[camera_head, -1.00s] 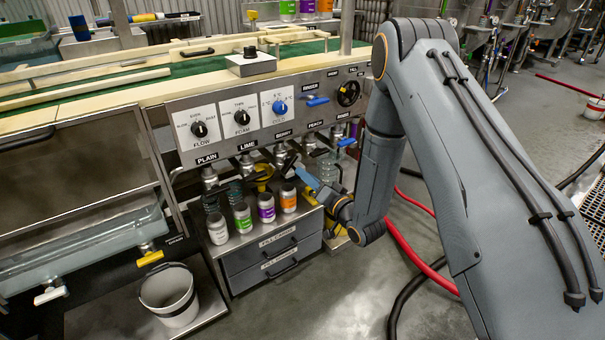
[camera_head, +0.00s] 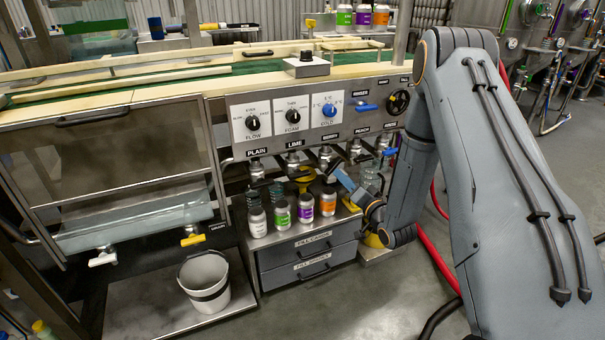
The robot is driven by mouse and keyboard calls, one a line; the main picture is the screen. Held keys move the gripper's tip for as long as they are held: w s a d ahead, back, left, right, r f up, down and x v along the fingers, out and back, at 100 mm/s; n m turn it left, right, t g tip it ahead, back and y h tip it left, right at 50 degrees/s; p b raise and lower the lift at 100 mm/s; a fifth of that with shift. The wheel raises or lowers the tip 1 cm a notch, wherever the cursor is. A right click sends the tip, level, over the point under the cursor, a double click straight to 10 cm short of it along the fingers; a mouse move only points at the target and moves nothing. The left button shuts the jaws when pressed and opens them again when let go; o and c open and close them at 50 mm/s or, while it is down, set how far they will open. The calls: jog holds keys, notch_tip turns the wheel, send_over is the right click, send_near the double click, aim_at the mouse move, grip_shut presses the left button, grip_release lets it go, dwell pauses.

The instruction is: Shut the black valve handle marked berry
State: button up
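The berry label (camera_head: 328,144) is on the filler's front panel, third in the row of valve labels. Below it is the berry valve, with its dark handle (camera_head: 329,164) partly hidden by my gripper. My gripper (camera_head: 337,173) reaches up and left from the end of my arm, at or very close to that handle. I cannot tell whether it touches. Its fingers are too small and overlapped to show whether they are open or shut. The handle's exact angle is also unclear.
A yellow handle (camera_head: 303,179) hangs at the lime valve, just left of my gripper. Several cans, including an orange-labelled can (camera_head: 328,201), stand below on the drawer cabinet (camera_head: 307,254). A blue handle (camera_head: 367,107) is above right. A white bucket (camera_head: 204,282) stands lower left.

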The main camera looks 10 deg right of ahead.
aim_at(334, 169)
jog(key=shift+b+x, duration=0.3)
jog(key=shift+x, duration=3.7)
grip_shut()
